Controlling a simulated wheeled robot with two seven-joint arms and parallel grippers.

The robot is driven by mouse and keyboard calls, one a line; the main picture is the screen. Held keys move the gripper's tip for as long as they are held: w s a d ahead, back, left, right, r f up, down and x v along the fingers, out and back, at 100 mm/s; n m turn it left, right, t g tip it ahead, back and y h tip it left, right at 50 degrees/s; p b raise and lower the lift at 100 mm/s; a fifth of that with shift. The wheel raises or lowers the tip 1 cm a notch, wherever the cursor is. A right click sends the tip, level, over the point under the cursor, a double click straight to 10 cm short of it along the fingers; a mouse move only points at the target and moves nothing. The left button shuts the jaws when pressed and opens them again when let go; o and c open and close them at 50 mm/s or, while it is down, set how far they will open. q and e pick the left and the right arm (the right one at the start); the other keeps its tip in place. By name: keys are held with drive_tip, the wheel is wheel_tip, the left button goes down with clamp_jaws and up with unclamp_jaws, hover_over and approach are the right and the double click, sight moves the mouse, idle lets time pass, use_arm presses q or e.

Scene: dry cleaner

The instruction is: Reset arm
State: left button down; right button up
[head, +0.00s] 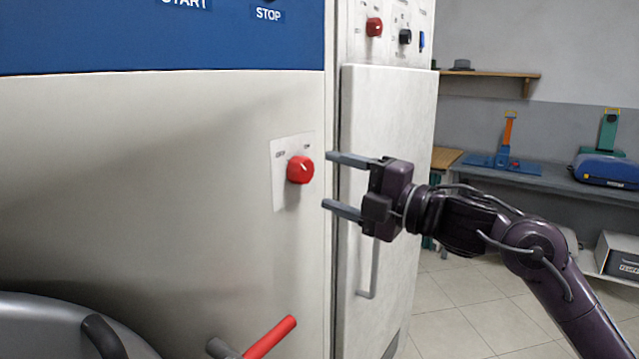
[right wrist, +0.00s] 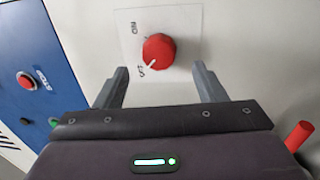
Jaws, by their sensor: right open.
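My right gripper (head: 340,182) is open and empty in the head view, its two fingers pointing left toward the machine's front panel. A red knob (head: 300,170) on a white plate with OFF and ON marks is just left of the fingertips. In the right wrist view the red knob (right wrist: 159,51) lies ahead of the gripper (right wrist: 160,80), between the lines of its two fingers. The fingers are apart from the knob. My left gripper is not in view.
A red-handled lever (head: 270,337) sticks out below the knob. A white cabinet door (head: 388,140) with a handle stands right of the panel, behind my gripper. A bench (head: 530,178) with a blue case (head: 603,170) stands at the back right. Open tiled floor lies between.

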drive_tip(key=v, duration=0.2)
drive_tip(key=shift+s+d, duration=0.15)
drive_tip(key=shift+d, duration=0.05)
